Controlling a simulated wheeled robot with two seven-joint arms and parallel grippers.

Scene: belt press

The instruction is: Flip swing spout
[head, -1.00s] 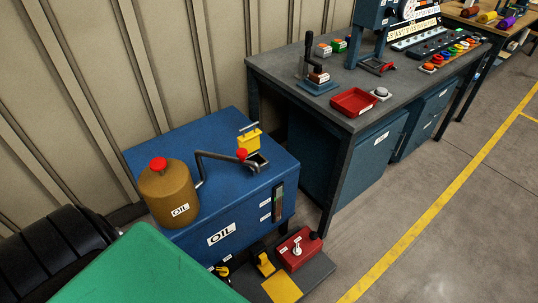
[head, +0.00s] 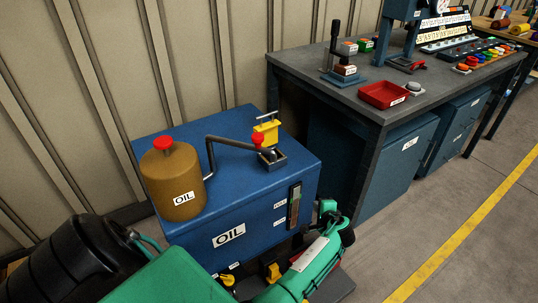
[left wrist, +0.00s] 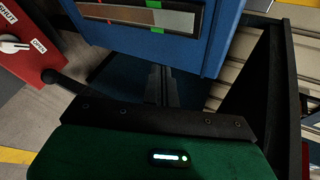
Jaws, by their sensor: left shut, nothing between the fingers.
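The swing spout (head: 230,142) is a dark bent pipe rising beside the brown oil can on the blue oil cabinet (head: 240,190). Its arm reaches right to a red knob (head: 257,138), with its end over a small dark square cup (head: 272,160). My left gripper (head: 328,208) is in front of the cabinet's right front corner, below and right of the spout and apart from it. In the left wrist view its fingers (left wrist: 158,75) are shut and empty, near the cabinet's front face. The spout does not show in that view. My right gripper is not in view.
A brown oil can (head: 172,183) with a red cap stands left on the cabinet. A yellow block with a T-handle (head: 266,130) is behind the cup. The level gauge (head: 294,205) is close to my left gripper. A red switch box (left wrist: 25,40) shows in the wrist view. A workbench (head: 345,98) stands right.

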